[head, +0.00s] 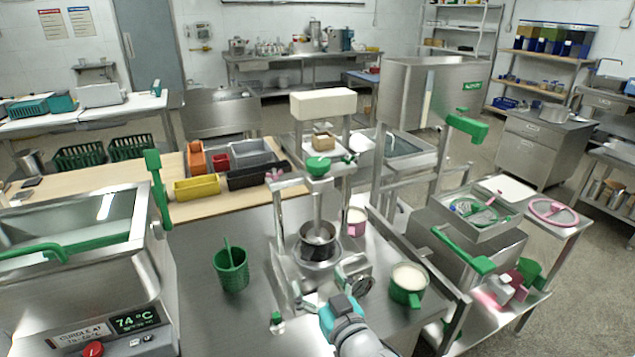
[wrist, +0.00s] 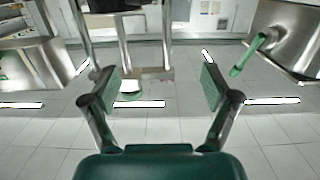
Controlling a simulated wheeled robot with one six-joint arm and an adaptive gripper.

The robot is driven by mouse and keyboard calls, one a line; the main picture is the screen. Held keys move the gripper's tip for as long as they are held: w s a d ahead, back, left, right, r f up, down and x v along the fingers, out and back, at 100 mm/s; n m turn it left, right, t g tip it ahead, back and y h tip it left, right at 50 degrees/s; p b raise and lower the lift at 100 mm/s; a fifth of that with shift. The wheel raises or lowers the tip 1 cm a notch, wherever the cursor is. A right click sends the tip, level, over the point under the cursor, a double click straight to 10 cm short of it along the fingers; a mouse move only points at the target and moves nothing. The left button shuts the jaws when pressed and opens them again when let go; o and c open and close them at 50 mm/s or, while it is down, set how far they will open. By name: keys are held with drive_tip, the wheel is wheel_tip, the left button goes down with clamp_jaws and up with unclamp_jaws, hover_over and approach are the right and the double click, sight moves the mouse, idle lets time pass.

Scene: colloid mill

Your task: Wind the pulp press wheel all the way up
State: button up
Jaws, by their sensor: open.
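A metal press frame stands on the steel table in the middle of the head view. A small green wheel-like hub (head: 318,166) with a side knob sits at its crossbar, above a steel post and a round pot (head: 318,240). I take this hub for the press wheel, but cannot be sure.
A green cup with a stick (head: 231,268) stands left of the press. A green jug of pale liquid (head: 408,284) and a gauge (head: 363,285) are close to my arm. A steel vat (head: 75,235) is at the left. Bare table lies left of the green cup.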

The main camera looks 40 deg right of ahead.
sight(322, 169)
drive_tip(key=w+d+r+m+h, duration=0.1)
drive_tip(key=w+d+r, duration=0.2)
drive_tip(key=d+r, duration=0.35)
drive_tip(key=w+d+r+m+h, duration=0.1)
drive_tip(key=w+d+r+h, duration=0.15)
drive_tip(key=r, duration=0.75)
drive_tip(key=shift+y, duration=0.35)
drive_tip(key=x, duration=1.1)
drive_tip(key=shift+w, duration=0.3)
drive_tip(key=shift+c, duration=0.2)
drive_tip(key=c, duration=1.1)
